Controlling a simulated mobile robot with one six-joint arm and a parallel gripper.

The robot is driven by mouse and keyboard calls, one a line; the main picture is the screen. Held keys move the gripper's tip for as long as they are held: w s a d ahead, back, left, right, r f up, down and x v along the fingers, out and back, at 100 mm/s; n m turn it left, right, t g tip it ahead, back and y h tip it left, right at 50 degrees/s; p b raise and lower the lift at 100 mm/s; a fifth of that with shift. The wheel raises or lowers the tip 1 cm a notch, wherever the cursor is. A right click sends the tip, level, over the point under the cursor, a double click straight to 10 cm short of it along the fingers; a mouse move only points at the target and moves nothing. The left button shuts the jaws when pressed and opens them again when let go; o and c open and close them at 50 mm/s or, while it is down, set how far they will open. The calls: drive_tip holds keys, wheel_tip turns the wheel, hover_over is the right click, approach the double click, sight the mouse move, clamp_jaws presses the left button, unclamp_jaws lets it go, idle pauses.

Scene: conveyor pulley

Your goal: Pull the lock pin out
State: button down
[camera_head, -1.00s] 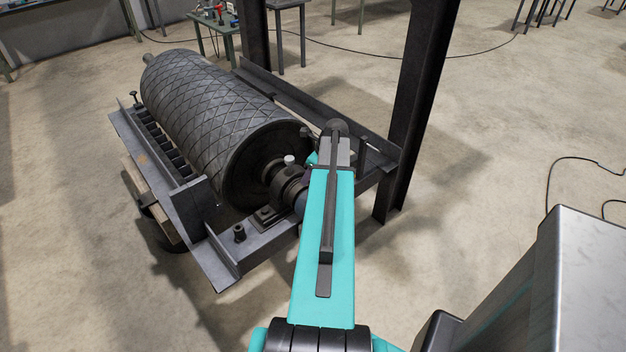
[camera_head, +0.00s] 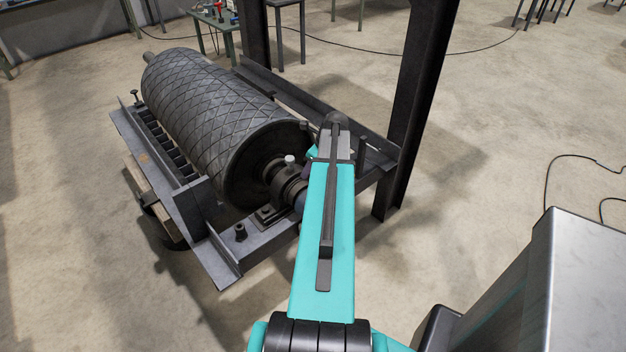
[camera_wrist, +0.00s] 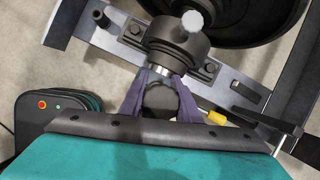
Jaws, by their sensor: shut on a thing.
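My gripper (camera_wrist: 161,76) shows in the wrist view as two purple fingers. They are shut on a dark, round-headed piece (camera_wrist: 160,98) that appears to be the lock pin. A bright metal stem (camera_wrist: 160,71) shows between the fingertips, at the dark bearing housing (camera_wrist: 178,40). How deep the stem sits in the housing cannot be told. In the head view the housing (camera_head: 287,184) is at the near end of the conveyor pulley (camera_head: 215,120). My teal arm hides the held piece and most of the gripper there.
The pulley lies in a grey steel frame (camera_head: 222,255). A dark upright beam (camera_head: 415,110) stands close right of my arm. In the wrist view a yellow piece (camera_wrist: 217,118) and a thin rod (camera_wrist: 281,143) are right of the fingers. Open floor lies left of the frame.

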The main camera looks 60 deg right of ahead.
drive_tip(key=shift+r+p, duration=1.3)
drive_tip(key=shift+r, duration=0.5)
